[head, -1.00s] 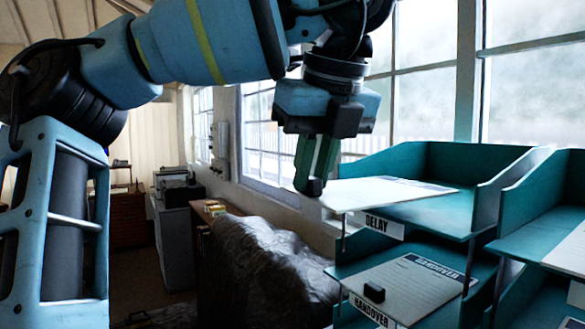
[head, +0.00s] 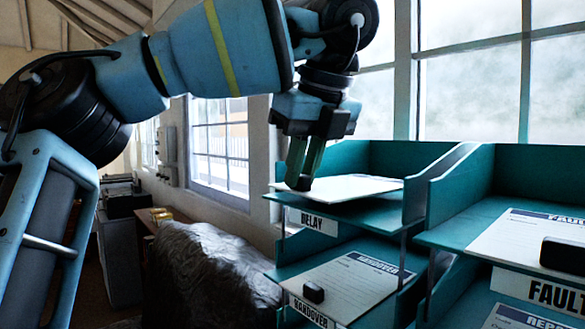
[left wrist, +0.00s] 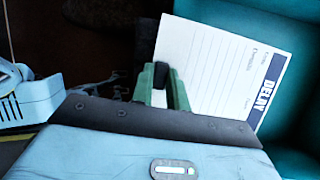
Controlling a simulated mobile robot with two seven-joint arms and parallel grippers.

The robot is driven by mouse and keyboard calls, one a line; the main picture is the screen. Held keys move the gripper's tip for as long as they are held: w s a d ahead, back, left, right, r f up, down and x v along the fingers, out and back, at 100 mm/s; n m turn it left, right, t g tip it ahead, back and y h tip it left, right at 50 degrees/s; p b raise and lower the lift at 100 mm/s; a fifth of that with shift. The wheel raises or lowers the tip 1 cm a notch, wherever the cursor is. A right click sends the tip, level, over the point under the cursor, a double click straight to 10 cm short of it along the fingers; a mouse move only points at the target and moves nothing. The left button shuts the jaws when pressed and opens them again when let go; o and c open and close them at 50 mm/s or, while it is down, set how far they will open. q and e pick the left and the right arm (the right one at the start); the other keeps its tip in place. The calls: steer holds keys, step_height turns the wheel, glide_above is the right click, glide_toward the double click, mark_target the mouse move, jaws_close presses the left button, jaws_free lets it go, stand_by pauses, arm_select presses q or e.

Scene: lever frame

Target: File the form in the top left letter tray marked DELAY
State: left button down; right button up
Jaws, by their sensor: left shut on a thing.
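The form (head: 352,187) is a white sheet over the floor of the top left letter tray (head: 385,212), whose front label reads DELAY (head: 312,221). In the left wrist view the form (left wrist: 215,75) shows ruled lines and a dark blue DELAY header. My left gripper (head: 298,184) is at the form's near left edge, low over the tray front. Its green fingers (left wrist: 162,82) are shut on the form's small black grip block (left wrist: 161,72). I cannot tell whether the sheet rests fully on the tray floor. My right gripper is not in view.
Below is the HANDOVER tray (head: 308,309) with its own form (head: 355,277) and black block. To the right, beyond a divider wall (head: 440,185), are the FAULT tray (head: 465,215) and another below. A covered bulk (head: 205,265) stands at left, windows behind.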

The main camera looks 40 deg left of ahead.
mark_target(313, 189)
arm_select(q)
steer(key=shift+w+f, duration=0.65)
steer(key=shift+w, duration=0.35)
steer(key=shift+f+b, duration=0.3)
steer(key=shift+f, duration=0.2)
steer(key=c, duration=1.3)
jaws_free()
